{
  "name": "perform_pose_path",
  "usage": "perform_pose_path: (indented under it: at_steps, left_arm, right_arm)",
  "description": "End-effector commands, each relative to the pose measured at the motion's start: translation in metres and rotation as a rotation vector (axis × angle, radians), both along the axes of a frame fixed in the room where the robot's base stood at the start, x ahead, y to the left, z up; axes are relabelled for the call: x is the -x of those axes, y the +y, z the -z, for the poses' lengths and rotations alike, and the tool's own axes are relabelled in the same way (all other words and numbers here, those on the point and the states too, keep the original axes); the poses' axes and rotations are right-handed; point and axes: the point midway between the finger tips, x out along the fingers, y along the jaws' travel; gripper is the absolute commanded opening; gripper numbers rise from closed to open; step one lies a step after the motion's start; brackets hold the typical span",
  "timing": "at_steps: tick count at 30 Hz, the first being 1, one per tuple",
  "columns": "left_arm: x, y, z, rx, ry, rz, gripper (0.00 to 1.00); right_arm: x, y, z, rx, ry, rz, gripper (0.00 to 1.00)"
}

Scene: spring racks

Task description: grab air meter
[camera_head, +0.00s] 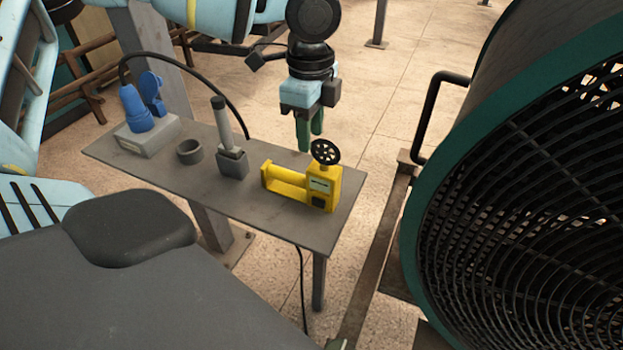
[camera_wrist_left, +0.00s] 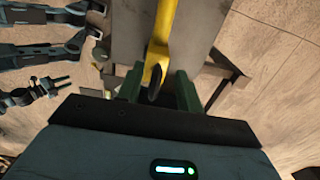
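The yellow air meter (camera_head: 323,186) lies on the small grey table near its right end, with its handle toward the left and a black wheel on top. My left gripper (camera_head: 310,138) hangs fingers-down just behind and above the meter, near the table's far edge. Its green fingers are apart, with nothing held. In the left wrist view, the yellow meter (camera_wrist_left: 160,48) shows beyond and between the spread fingers (camera_wrist_left: 157,88). I cannot tell how far the tips are from it. My right gripper is not seen in the head view.
The grey table (camera_head: 270,226) also bears a blue plug device (camera_head: 138,112) with a black cable, a dark ring (camera_head: 189,151) and a grey upright tool in a block (camera_head: 232,162). A large fan with a black grille (camera_head: 530,190) stands close at the right.

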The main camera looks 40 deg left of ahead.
Motion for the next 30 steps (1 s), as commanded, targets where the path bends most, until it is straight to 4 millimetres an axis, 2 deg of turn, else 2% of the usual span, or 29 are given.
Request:
perform_pose_path:
  at_steps: [7, 16, 24, 30]
  left_arm:
    - [0.002, -0.004, 0.031, 0.000, 0.000, 0.000, 0.36]
    - [0.002, -0.004, 0.035, 0.000, -0.001, -0.001, 0.36]
    - [0.002, -0.004, 0.035, 0.000, -0.001, 0.000, 0.02]
    - [0.002, -0.004, 0.035, 0.000, -0.001, 0.000, 0.00]
  right_arm:
    - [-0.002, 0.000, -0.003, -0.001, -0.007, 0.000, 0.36]
    - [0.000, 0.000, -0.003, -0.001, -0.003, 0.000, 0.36]
    - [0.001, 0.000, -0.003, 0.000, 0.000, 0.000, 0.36]
    - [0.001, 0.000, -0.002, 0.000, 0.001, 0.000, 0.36]
